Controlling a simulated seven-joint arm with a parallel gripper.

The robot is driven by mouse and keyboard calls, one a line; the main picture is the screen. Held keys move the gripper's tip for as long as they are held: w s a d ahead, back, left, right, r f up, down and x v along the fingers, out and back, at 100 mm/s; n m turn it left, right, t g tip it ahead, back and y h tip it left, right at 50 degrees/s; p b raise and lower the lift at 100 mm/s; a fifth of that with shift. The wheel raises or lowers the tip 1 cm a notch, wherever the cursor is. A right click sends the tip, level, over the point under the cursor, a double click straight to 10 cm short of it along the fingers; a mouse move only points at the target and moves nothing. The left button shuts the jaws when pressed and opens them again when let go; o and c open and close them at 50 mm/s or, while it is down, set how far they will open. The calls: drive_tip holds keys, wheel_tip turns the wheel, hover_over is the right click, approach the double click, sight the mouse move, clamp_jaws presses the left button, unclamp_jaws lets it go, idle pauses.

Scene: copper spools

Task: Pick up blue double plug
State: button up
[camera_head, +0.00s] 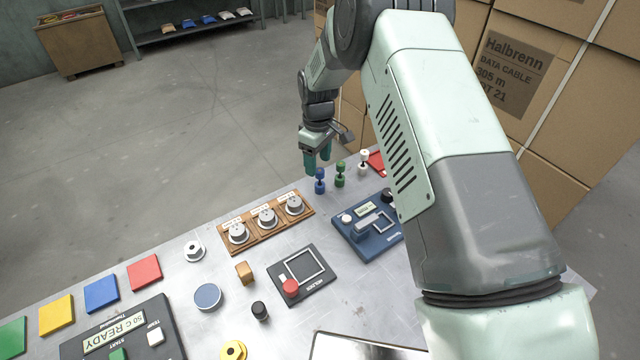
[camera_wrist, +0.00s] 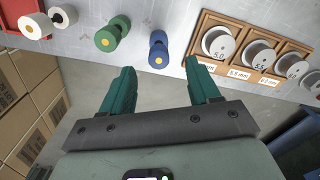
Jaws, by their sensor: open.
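The blue double plug (camera_head: 319,181) stands upright near the far edge of the metal table in the head view. In the wrist view the blue double plug (camera_wrist: 158,49) is seen from above, past the fingertips and roughly between their lines. My gripper (camera_head: 318,160) has teal fingers and is above and just beyond the blue plug in the head view. In the wrist view my gripper (camera_wrist: 162,78) is open, with nothing between its fingers. The fingers look apart from the plug.
A green double plug (camera_head: 340,173) and a white one (camera_head: 364,161) stand close to the right of the blue plug. A wooden spool rack (camera_head: 253,238) lies to its left. A blue device (camera_head: 368,247) and a welder panel (camera_head: 305,275) lie nearer. Stacked cartons (camera_head: 540,75) stand behind.

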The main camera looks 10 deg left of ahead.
sight(320, 184)
drive_tip(key=f, duration=0.7)
drive_tip(key=shift+s+d+f, duration=0.1)
drive_tip(key=shift+d+f, duration=0.2)
drive_tip(key=shift+c, duration=0.2)
drive_tip(key=shift+r, duration=0.1)
clamp_jaws()
